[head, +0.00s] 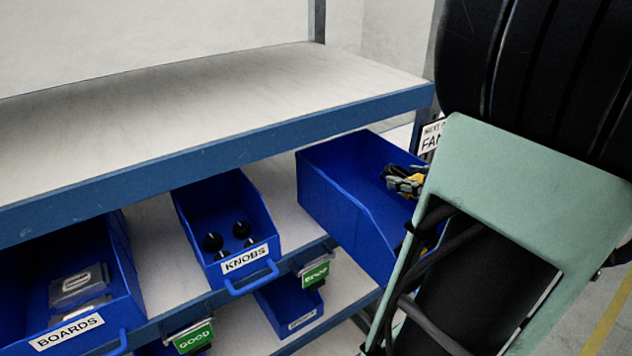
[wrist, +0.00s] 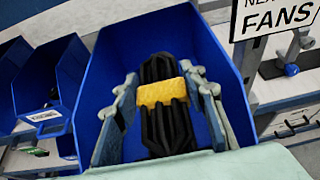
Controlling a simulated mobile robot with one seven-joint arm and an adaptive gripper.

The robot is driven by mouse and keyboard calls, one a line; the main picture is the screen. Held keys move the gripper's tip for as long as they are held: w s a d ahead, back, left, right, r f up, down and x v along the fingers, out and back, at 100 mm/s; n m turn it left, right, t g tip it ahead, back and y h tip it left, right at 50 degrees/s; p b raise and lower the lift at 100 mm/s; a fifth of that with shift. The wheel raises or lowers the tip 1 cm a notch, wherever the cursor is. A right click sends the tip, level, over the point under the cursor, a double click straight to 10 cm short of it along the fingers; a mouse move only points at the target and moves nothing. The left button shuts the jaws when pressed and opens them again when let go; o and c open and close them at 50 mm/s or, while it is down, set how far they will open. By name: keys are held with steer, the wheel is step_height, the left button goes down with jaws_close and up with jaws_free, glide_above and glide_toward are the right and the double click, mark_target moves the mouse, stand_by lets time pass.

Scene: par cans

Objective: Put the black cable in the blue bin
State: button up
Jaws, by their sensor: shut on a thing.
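The black cable (wrist: 160,125) is a looped bundle with a yellow band around its middle. In the wrist view my gripper (wrist: 163,90) is shut on it, with one finger on each side at the band. The blue bin (wrist: 110,55) surrounds the cable and fingers in that view. In the head view the blue bin (head: 340,190) is the right one on the shelf. My gripper (head: 405,183) is at its right part there, with a bit of yellow showing. My arm hides much of the cable and the bin's right side. I cannot tell whether the cable touches the bin floor.
A KNOBS bin (head: 222,205) with several black knobs and a BOARDS bin (head: 122,275) stand to the left. A bare upper shelf (head: 210,100) with a blue edge lies above and behind. A FANS sign (wrist: 276,20) hangs at the right.

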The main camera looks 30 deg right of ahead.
steer(key=f+x, duration=0.1)
steer(key=x, duration=0.3)
steer(key=s+a+f+x, duration=0.1)
steer(key=x, duration=0.4)
steer(key=f+x, duration=0.1)
steer(key=x, duration=0.4)
steer(key=shift+s+a, duration=0.1)
steer(key=shift+a, duration=0.1)
steer(key=shift+w+f, duration=0.2)
steer(key=shift+w+a+f+b, duration=0.15)
steer(key=shift+f+b, duration=0.1)
steer(key=shift+f, duration=0.7)
steer(key=shift+w+d+f+b, duration=0.1)
steer(key=shift+w+f+b, duration=0.1)
steer(key=shift+f, duration=0.75)
steer(key=o, duration=1.4)
steer(key=shift+s+a+f, duration=0.1)
steer(key=shift+r, duration=0.2)
steer(key=v, duration=0.7)
steer(key=shift+s, duration=0.2)
